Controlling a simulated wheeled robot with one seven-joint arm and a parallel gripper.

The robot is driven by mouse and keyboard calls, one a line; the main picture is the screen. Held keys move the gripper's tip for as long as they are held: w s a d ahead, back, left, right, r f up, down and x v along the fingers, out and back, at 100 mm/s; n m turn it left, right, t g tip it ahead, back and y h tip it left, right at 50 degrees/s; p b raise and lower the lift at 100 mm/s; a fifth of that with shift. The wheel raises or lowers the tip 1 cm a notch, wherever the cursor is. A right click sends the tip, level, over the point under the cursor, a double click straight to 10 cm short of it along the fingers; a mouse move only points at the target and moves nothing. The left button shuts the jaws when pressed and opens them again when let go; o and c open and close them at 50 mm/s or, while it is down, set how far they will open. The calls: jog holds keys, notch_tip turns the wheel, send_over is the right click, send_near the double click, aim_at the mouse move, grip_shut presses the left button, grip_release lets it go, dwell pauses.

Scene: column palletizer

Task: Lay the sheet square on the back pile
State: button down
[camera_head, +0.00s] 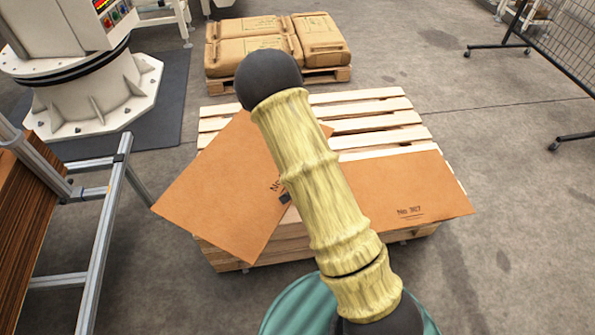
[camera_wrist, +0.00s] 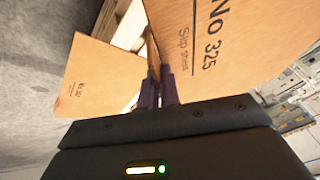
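A brown cardboard sheet (camera_head: 222,190) marked No 325 is held turned at an angle over the left part of a stack of wooden pallets (camera_head: 375,108). Its lower left corner sticks out past the stack. In the wrist view my gripper (camera_wrist: 160,76) is shut on the edge of this sheet (camera_wrist: 235,45). In the head view my arm hides most of the gripper and the sheet's right side. The back pile (camera_head: 262,45) is brown sacks on a low pallet, behind the pallet stack. No sheet shows on its visible top.
A second sheet (camera_head: 410,187) lies on the front right of the pallet stack and also shows in the wrist view (camera_wrist: 95,80). A white machine base (camera_head: 95,95) and a metal-framed table (camera_head: 95,245) stand left. Mesh fencing (camera_head: 555,55) stands at far right. Floor right of the stack is clear.

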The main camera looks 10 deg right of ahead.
jog(key=s+r+n+y+p, duration=0.1)
jog(key=r+n+p, duration=0.3)
jog(key=r+p, duration=0.5)
jog(key=s+r+n+g+y+p, duration=0.1)
jog(key=r+n+p, duration=0.3)
jog(key=r+p, duration=0.6)
jog(key=s+d+y+p, duration=0.1)
jog(key=p, duration=0.1)
jog(key=shift+n+y+p, duration=0.35)
jog(key=shift+n+y, duration=0.05)
jog(key=shift+a, duration=0.1)
